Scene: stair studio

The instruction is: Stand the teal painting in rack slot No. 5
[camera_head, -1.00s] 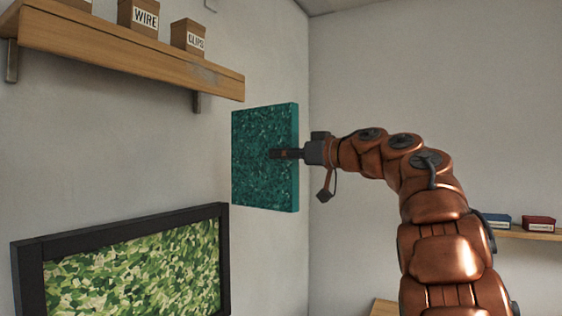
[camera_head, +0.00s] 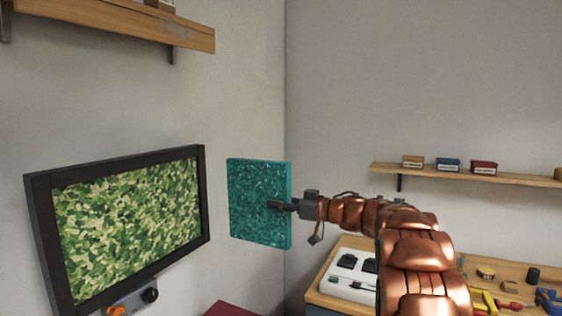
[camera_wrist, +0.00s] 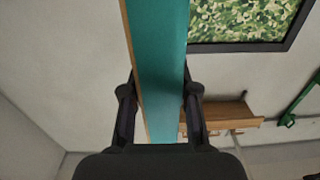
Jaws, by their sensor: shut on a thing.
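The teal painting (camera_head: 252,215) is a speckled square panel held upright in the air, in front of the room corner in the head view. My gripper (camera_head: 279,206) is shut on it near its right edge. In the wrist view the painting (camera_wrist: 160,60) runs edge-on between the two fingers of my gripper (camera_wrist: 160,112), with a pale strip along its left side. The rack and its slot No. 5 do not show in these frames.
A black-framed green picture (camera_head: 207,190) hangs on the left wall. A wooden shelf (camera_head: 120,22) is above it. At right, a wall shelf (camera_head: 465,176) carries small boxes, above a workbench (camera_head: 322,293) with a white tray and tools.

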